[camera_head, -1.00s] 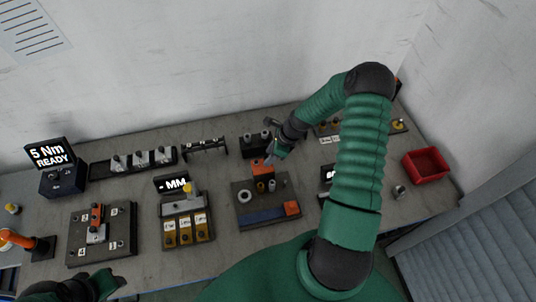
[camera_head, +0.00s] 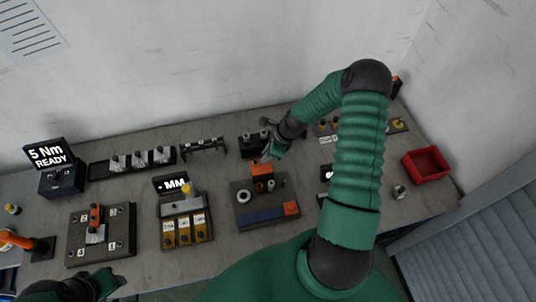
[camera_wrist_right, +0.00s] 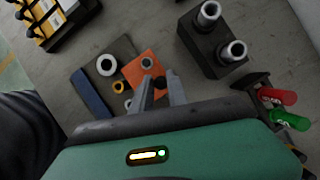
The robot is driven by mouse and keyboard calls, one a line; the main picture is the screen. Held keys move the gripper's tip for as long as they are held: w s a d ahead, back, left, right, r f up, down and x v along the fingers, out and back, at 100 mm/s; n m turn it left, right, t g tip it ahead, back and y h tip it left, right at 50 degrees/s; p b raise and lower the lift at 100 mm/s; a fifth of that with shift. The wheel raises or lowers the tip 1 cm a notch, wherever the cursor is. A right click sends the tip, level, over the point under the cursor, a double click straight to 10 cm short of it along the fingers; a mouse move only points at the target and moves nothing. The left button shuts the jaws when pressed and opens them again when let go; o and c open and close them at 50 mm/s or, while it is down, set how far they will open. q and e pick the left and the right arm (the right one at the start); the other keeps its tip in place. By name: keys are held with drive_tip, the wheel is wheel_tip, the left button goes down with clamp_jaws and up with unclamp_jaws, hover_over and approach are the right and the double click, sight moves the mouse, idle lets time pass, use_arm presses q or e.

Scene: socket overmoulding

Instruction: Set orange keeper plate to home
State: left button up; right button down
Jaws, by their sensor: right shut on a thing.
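The orange keeper plate (camera_head: 261,168) sits at the back edge of a dark fixture tray (camera_head: 241,212).
The tray also holds rings, a blue bar (camera_head: 260,216) and an orange block (camera_head: 291,208). A dark block with steel cylinders (camera_wrist_right: 212,45) stands close behind. A red bin (camera_head: 426,165) is at the right. Stations and racks fill the left side.

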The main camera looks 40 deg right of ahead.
drive_tip(key=shift+s+d+f, duration=0.1)
drive_tip(key=shift+s, duration=0.15)
use_arm(q)
drive_tip(key=shift+w+a+f, duration=0.1)
drive_tip(key=shift+a+f, duration=0.05)
drive_tip(key=shift+a, duration=0.25)
use_arm(e)
drive_tip(key=shift+d, duration=0.1)
use_arm(q)
drive_tip(key=shift+d, duration=0.1)
use_arm(e)
drive_tip(key=shift+d, duration=0.15)
drive_tip(key=shift+s, duration=0.1)
